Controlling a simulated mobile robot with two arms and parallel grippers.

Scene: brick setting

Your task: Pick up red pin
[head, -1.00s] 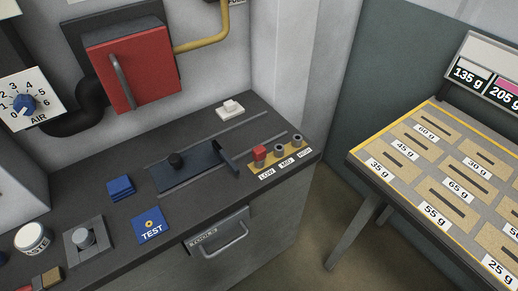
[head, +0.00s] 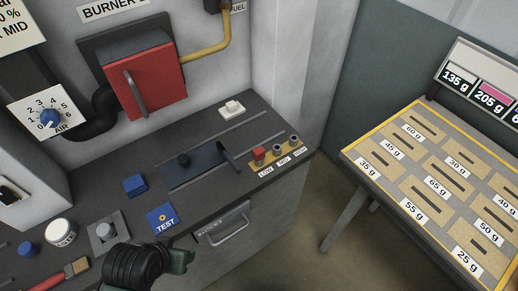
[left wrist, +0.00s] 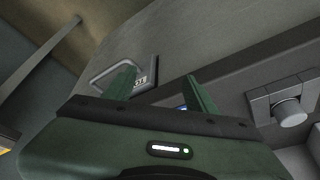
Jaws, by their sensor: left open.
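The red pin (head: 259,154) stands upright at the LOW position of a yellow strip (head: 275,158) on the dark bench's right end. Empty round sockets (head: 278,149) sit beside it at MID and HIGH. My left gripper (head: 184,259) is at the bottom of the head view, in front of the bench and well to the lower left of the pin. In the left wrist view its two green fingers (left wrist: 160,88) are apart with nothing between them. The pin does not show in the left wrist view. My right gripper is not in view.
A drawer handle (head: 230,233) juts from the bench front near my left gripper. A recessed tray (head: 196,165) with a black knob, a blue TEST card (head: 162,218) and a blue block (head: 134,185) lie left of the pin. A weight table (head: 352,162) stands right, across a gap.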

